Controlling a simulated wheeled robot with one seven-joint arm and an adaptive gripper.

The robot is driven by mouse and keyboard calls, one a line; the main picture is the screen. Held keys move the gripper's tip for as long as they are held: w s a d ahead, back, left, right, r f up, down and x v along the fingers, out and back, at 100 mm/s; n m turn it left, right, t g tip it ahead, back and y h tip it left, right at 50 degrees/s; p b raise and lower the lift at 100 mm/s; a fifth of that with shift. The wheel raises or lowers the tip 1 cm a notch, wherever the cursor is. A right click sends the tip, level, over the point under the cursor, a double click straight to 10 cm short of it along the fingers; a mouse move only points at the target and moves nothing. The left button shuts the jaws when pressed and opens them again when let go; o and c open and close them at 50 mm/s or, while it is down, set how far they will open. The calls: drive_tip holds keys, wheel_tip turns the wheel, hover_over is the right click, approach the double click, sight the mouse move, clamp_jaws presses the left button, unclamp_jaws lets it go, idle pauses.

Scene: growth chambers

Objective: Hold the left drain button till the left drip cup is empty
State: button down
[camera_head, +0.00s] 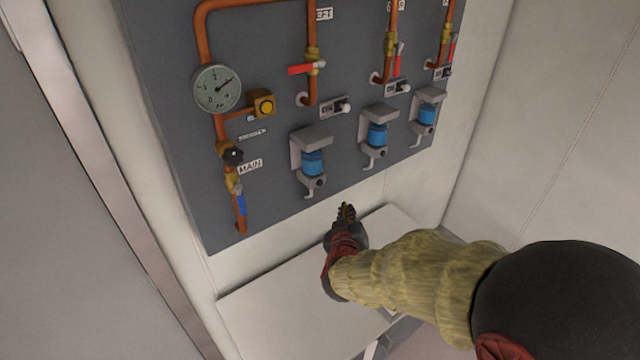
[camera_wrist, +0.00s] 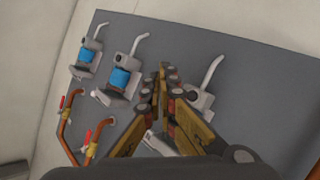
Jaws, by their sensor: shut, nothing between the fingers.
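The left drip cup (camera_head: 313,163) hangs under a grey bracket on the wall panel and shows blue liquid. Its grey drain body, with the round left drain button (camera_head: 318,182) and a bent spout, sits just below. My gripper (camera_head: 347,208) is shut and empty, below and right of the left cup, apart from it in the head view. In the wrist view, my gripper's fingers (camera_wrist: 163,75) cover much of the left cup; its drain body (camera_wrist: 200,98) and spout show beside them. The button is not clear there.
The middle cup (camera_head: 377,135) and right cup (camera_head: 427,112), both blue, hang to the right. A gauge (camera_head: 217,88), copper pipes and a red-handled valve (camera_head: 305,68) are on the panel (camera_head: 265,190). A pale box top (camera_head: 285,295) lies below my gripper. A wall closes the right side.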

sight(319, 183)
drive_tip(key=w+a, duration=0.5)
drive_tip(key=w, duration=0.2)
drive_tip(key=shift+w+p, duration=0.15)
drive_tip(key=shift+p, duration=0.2)
drive_tip(key=shift+w+a, duration=0.1)
idle(1.5)
drive_tip(key=shift+w+a, duration=0.15)
drive_tip(key=shift+w, duration=0.15)
drive_tip(key=shift+w+a+p, duration=0.2)
drive_tip(key=shift+w+p, duration=0.05)
drive_tip(key=shift+p, duration=0.15)
idle(1.6)
drive_tip(key=shift+s+d, duration=0.1)
drive_tip(key=shift+s, duration=0.05)
idle(0.3)
drive_tip(key=shift+s+d, duration=0.35)
drive_tip(key=shift+s, duration=0.15)
